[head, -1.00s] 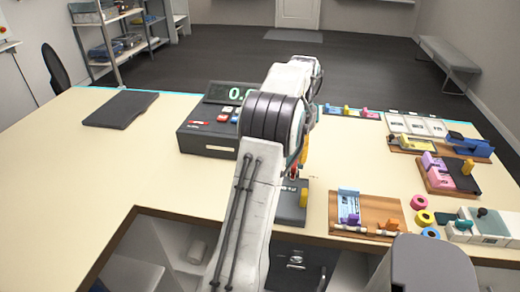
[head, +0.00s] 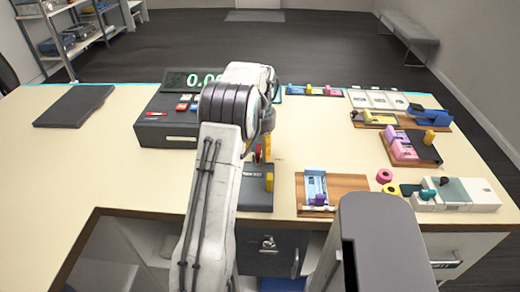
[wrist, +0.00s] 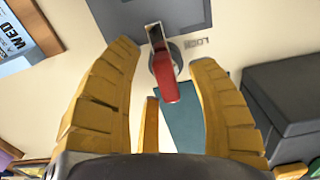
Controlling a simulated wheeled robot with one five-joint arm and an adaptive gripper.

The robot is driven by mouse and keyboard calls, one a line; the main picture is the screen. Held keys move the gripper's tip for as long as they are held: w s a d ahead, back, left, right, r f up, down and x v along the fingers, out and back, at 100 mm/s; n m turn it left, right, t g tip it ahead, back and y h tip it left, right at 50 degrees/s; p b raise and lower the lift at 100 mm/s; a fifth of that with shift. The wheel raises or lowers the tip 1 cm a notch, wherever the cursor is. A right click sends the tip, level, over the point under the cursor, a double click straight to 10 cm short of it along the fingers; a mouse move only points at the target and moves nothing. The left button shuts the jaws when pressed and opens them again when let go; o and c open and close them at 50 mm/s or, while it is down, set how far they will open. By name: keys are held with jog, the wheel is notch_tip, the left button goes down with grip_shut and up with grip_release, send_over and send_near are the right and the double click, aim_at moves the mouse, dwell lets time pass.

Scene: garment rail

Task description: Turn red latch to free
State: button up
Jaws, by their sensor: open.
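The red latch (wrist: 165,78) shows in the wrist view as a red lever on a round grey pivot. It points toward my gripper's palm. A label (wrist: 197,43) that seems to read LOCK is beside the pivot. In the head view, a bit of red, likely the latch (head: 258,153), shows by my gripper (head: 266,147) above a dark grey base (head: 256,192). My arm hides much of this area.
A grey box with a green number display (head: 185,80) stands left of my arm. A wooden tray (head: 345,185) with a blue card holder is close on the right. Tape rolls (head: 385,176) and other fixtures lie farther right. The tabletop (head: 110,160) at left is mostly clear.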

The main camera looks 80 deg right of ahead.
jog(key=shift+f, duration=0.2)
jog(key=shift+c, duration=0.4)
grip_shut()
